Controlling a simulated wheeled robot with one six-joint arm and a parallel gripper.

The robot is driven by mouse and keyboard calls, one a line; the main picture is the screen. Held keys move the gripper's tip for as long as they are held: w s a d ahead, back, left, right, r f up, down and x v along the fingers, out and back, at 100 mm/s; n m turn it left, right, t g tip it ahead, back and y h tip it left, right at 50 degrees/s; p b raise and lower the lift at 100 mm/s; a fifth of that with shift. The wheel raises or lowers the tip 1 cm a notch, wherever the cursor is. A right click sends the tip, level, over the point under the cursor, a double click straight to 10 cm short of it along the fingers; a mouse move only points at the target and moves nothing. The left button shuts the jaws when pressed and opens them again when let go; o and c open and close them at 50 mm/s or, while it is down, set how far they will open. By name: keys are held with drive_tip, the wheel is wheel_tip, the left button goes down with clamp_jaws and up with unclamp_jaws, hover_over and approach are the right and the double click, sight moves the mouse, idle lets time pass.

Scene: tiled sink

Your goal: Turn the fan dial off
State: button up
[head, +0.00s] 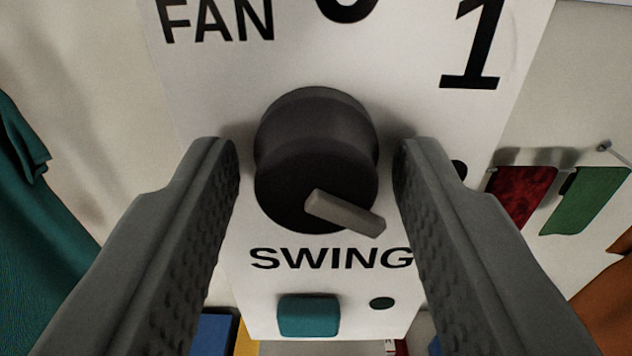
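The fan dial (316,150) is a dark round knob in the middle of the head view, on a white panel (200,75) marked FAN. A light grey pointer bar (345,212) on its face points to the lower right. A 0 shows partly at the top edge and a 1 at the upper right. My gripper (317,165) is open, with one grey finger on each side of the dial. A narrow gap shows between each finger and the dial. The right finger partly covers a dark mark on the panel.
Teal cloth (40,220) hangs at the left. A red piece (522,195) and a green piece (585,200) hang at the right.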

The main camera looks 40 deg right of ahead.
drive_tip(key=c, duration=0.6)
drive_tip(key=shift+c, duration=0.2)
drive_tip(key=shift+n, duration=0.3)
drive_tip(key=n, duration=1)
drive_tip(key=shift+d+n, duration=0.1)
drive_tip(key=shift+n, duration=0.2)
drive_tip(key=n, duration=1.2)
drive_tip(key=shift+n, duration=0.3)
drive_tip(key=o, duration=1)
drive_tip(key=shift+r, duration=0.1)
